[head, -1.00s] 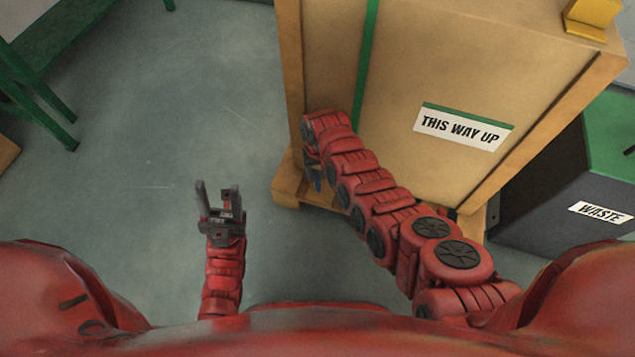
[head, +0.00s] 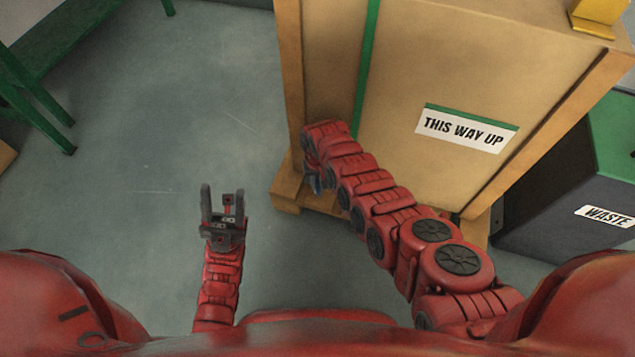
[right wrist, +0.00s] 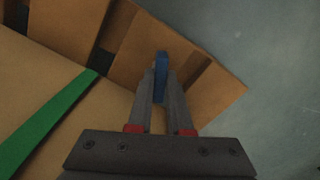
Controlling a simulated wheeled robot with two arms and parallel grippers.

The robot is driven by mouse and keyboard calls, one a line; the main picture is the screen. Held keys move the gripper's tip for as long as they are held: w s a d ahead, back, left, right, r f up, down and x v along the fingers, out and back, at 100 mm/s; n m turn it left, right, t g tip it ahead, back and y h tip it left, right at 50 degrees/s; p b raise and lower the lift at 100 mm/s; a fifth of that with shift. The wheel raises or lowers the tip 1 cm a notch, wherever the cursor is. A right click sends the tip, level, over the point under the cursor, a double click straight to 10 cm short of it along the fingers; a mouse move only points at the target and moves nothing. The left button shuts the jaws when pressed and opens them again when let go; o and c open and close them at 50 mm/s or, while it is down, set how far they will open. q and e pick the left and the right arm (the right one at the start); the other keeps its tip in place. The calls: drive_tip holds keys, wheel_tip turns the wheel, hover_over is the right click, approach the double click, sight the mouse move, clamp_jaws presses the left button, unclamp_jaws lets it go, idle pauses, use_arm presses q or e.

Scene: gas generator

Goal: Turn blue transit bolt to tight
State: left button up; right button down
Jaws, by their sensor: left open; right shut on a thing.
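The blue transit bolt (right wrist: 162,66) shows in the right wrist view as a narrow blue bar at the pallet corner. In the head view a small blue part (head: 316,184) shows just below the end of my right arm. My right gripper (right wrist: 160,85) is shut on the bolt, with one finger on each side of it. In the head view my right gripper is mostly hidden under its own wrist. The bolt's lower part and its seat are hidden. My left gripper (head: 222,205) is open and empty over the floor, left of the crate.
A tall wooden crate (head: 400,60) with a green strap and a "THIS WAY UP" label stands on a wooden pallet (head: 288,190). A dark waste bin (head: 550,205) with a green top stands at the right. A green-legged bench (head: 40,100) is at the far left. The floor between is clear.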

drive_tip(key=shift+m, duration=0.3)
drive_tip(key=m, duration=0.2)
drive_tip(key=shift+m, duration=0.3)
drive_tip(key=m, duration=0.4)
drive_tip(key=shift+m, duration=0.3)
drive_tip(key=m, duration=0.3)
drive_tip(key=shift+m+p, duration=0.3)
drive_tip(key=m, duration=0.3)
drive_tip(key=shift+m, duration=0.3)
drive_tip(key=m, duration=0.5)
drive_tip(key=shift+p, duration=0.3)
drive_tip(key=shift+m, duration=1.7)
